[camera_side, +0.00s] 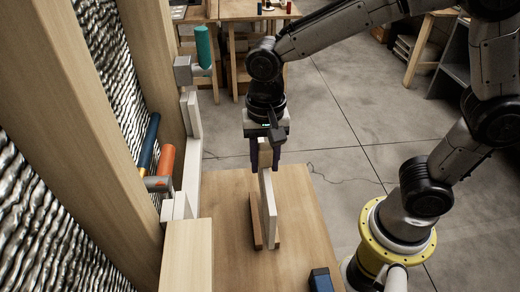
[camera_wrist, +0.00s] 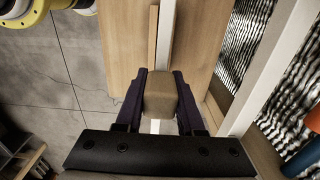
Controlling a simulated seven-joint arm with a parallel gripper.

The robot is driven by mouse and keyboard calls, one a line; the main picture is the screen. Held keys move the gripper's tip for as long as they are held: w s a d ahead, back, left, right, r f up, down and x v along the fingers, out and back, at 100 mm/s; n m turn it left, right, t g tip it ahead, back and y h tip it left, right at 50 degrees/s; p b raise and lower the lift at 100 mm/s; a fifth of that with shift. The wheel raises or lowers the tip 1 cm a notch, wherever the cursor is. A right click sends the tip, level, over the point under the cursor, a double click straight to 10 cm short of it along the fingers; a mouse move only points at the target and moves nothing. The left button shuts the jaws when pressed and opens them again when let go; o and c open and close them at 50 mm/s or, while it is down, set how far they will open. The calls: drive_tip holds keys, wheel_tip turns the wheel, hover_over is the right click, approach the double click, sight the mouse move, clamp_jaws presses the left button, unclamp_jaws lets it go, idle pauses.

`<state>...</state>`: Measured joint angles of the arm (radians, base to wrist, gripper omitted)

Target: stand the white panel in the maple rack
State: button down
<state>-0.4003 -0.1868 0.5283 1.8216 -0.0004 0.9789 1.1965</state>
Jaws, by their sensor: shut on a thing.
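The white panel (camera_side: 269,205) stands upright on edge over the table, seen nearly edge-on. A tan block-like grip (camera_wrist: 160,95) is at its top. My gripper (camera_side: 265,163) is shut on this tan grip, with one dark finger on each side, as the wrist view also shows (camera_wrist: 160,80). The maple rack (camera_side: 256,228) shows as a reddish-brown strip along the panel's left side, with a bit at its right foot. The panel's lower edge is at the rack, but I cannot tell whether it rests on the bottom. In the wrist view the panel is a thin white strip (camera_wrist: 165,40).
The wooden tabletop (camera_side: 225,215) is mostly bare around the rack. A dark blue block (camera_side: 320,280) is at the front edge. Wooden posts, white framing and pipes with teal (camera_side: 204,47), orange (camera_side: 165,160) and blue (camera_side: 149,142) parts stand at left.

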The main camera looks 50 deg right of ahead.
sight(264, 147)
drive_tip(key=shift+a+f, duration=0.1)
drive_tip(key=shift+a, duration=0.05)
idle(0.3)
drive_tip(key=shift+f, duration=4.3)
drive_tip(key=shift+c, duration=2.2)
unclamp_jaws()
drive_tip(key=shift+r, duration=0.1)
wheel_tip(264, 147, up, 14)
drive_tip(key=shift+f, duration=0.2)
